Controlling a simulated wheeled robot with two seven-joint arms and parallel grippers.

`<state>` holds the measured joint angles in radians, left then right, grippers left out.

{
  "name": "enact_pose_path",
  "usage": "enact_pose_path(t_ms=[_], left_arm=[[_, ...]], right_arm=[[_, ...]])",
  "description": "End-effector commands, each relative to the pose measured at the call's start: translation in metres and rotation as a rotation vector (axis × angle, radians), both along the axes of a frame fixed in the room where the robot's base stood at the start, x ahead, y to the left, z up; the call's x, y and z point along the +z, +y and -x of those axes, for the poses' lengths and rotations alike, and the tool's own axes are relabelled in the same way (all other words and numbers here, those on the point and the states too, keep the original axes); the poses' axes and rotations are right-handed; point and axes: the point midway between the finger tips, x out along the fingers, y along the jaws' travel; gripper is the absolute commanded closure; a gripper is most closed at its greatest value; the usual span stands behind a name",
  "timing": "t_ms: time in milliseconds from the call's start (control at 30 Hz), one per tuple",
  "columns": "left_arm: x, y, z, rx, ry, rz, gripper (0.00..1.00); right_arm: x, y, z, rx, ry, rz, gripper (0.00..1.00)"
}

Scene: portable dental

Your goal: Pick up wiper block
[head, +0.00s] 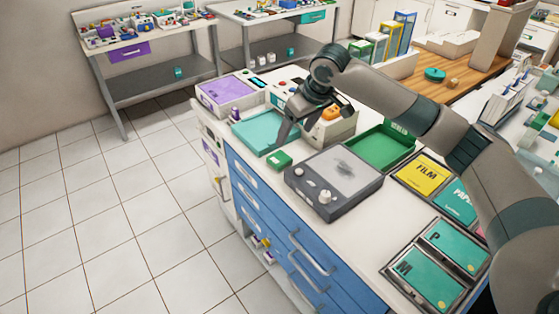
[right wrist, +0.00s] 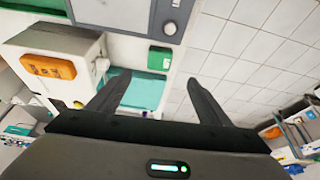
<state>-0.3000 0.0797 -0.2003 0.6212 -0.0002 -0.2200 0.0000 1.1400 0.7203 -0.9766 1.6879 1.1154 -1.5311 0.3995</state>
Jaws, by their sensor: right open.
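A small green block with a pale label (head: 279,159), which looks like the wiper block, lies on the white counter near its front edge. It sits between the teal tray and the dark grey light box. In the right wrist view the green block (right wrist: 159,58) lies just beyond the fingertips, between their lines. My right gripper (head: 287,136) is above the teal tray, behind the block and apart from it. In the right wrist view the right gripper (right wrist: 158,92) has its fingers spread with nothing between them. My left gripper is in neither view.
The teal tray (head: 258,132) and dark grey light box (head: 315,191) flank the block. A pale device with an orange part (head: 333,113) and a deep green tray (head: 382,148) stand behind. The counter's front edge drops to blue drawers (head: 262,205). Tiled floor is clear at left.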

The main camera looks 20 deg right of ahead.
Motion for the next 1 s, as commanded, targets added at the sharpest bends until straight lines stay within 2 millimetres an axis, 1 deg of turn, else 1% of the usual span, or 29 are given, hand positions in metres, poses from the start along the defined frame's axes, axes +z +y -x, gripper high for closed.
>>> enact_pose_path(t_ms=[100, 400, 500, 600, 700, 1000], left_arm=[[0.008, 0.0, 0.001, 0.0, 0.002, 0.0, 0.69], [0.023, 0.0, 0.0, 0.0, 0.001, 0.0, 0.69], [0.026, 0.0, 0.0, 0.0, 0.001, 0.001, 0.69], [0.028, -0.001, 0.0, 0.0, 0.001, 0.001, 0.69], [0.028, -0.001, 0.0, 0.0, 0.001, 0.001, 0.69], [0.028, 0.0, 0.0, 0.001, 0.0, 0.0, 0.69]], right_arm=[[-0.017, 0.004, -0.007, -0.001, 0.003, 0.0, 0.28], [-0.066, 0.012, -0.026, -0.002, 0.003, 0.0, 0.28], [-0.079, 0.013, -0.031, -0.001, 0.002, 0.0, 0.28], [-0.088, 0.015, -0.034, 0.0, 0.001, 0.0, 0.28], [-0.091, 0.015, -0.036, 0.0, 0.0, 0.0, 0.28], [-0.092, 0.015, -0.036, 0.0, 0.0, 0.0, 0.28]])
